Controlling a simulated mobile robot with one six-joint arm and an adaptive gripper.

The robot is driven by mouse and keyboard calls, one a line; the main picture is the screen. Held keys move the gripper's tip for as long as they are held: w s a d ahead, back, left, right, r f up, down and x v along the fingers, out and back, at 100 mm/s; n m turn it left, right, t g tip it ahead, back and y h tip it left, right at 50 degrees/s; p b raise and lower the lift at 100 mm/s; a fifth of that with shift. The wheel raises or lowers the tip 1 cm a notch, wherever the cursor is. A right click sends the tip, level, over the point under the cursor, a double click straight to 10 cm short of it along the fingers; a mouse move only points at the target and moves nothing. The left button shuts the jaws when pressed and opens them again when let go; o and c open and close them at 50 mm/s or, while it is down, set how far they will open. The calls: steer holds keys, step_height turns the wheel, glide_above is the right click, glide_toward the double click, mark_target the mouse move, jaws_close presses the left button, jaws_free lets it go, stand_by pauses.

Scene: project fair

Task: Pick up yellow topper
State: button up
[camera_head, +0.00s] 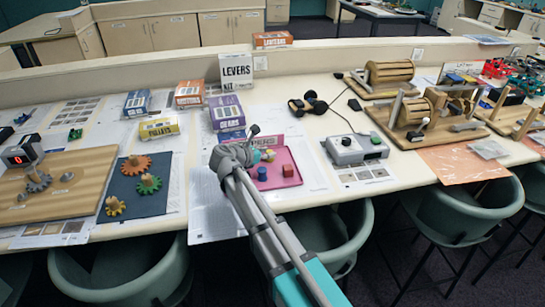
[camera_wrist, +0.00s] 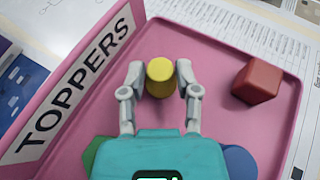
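The yellow topper (camera_wrist: 160,80) is a small upright cylinder on the pink tray (camera_wrist: 225,45) labelled TOPPERS. My gripper (camera_wrist: 159,72) is open, with one finger on each side of the topper and a narrow gap on both sides. In the head view my arm reaches over the left part of the tray (camera_head: 292,182), and the gripper is hard to make out there. A dark red block (camera_wrist: 256,81) lies to the right of the topper. A blue piece (camera_wrist: 240,162) and a green piece (camera_wrist: 91,155) are partly hidden by the gripper body.
The tray's tall labelled wall (camera_wrist: 70,85) rises to the left of my fingers. In the head view, a grey control box (camera_head: 355,149) stands right of the tray and a purple GEARS box (camera_head: 226,113) stands behind-left. Green chairs (camera_head: 330,235) line the bench front.

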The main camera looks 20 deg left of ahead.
steer(key=shift+c, duration=1.4)
steer(key=shift+r, duration=0.15)
step_height(320, 180, up, 2)
steer(key=shift+r+p, duration=0.1)
steer(key=shift+p, duration=1.1)
steer(key=s+r+p, duration=0.5)
steer(key=r+p, duration=0.2)
steer(key=shift+s+a+r, duration=0.15)
steer(key=shift+a+r, duration=0.05)
steer(key=shift+a, duration=0.05)
steer(key=s+a+r+p, duration=0.1)
steer(key=s+r+p, duration=0.2)
steer(key=s, duration=0.5)
steer(key=shift+s+p, duration=0.3)
steer(key=shift+s, duration=0.05)
